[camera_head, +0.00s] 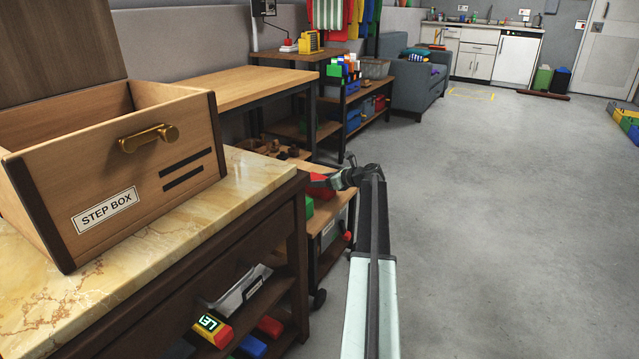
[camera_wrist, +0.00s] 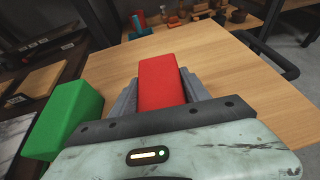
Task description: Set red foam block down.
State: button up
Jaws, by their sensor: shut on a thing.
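The red foam block (camera_wrist: 162,80) is between the two fingers of my gripper (camera_wrist: 164,92), which is shut on it, in the wrist view. The block sits above or on a light wooden tabletop (camera_wrist: 235,85); I cannot tell whether it touches the wood. In the head view my gripper (camera_head: 322,182) is at the end of my outstretched arm, and a small part of the red block (camera_head: 318,183) shows there beside the dark counter. A green block (camera_wrist: 65,120) lies to the left of my gripper in the wrist view.
A wooden step box (camera_head: 105,170) stands on the marble-topped counter (camera_head: 255,180) at the left. Shelves below hold a yellow-red device (camera_head: 212,330) and coloured blocks. Wooden pieces (camera_wrist: 185,14) stand beyond the tabletop's far edge. The grey floor (camera_head: 500,220) at the right is clear.

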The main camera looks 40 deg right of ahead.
jog(key=o, duration=1.4)
jog(key=shift+c, duration=0.2)
jog(key=p+v, duration=0.1)
jog(key=v, duration=0.1)
jog(key=p+v, duration=0.1)
jog(key=v, duration=0.2)
jog(key=p+v, duration=0.1)
jog(key=v, duration=0.1)
jog(key=shift+r+p, duration=0.35)
jog(key=shift+s, duration=0.3)
jog(key=shift+a+f, duration=0.1)
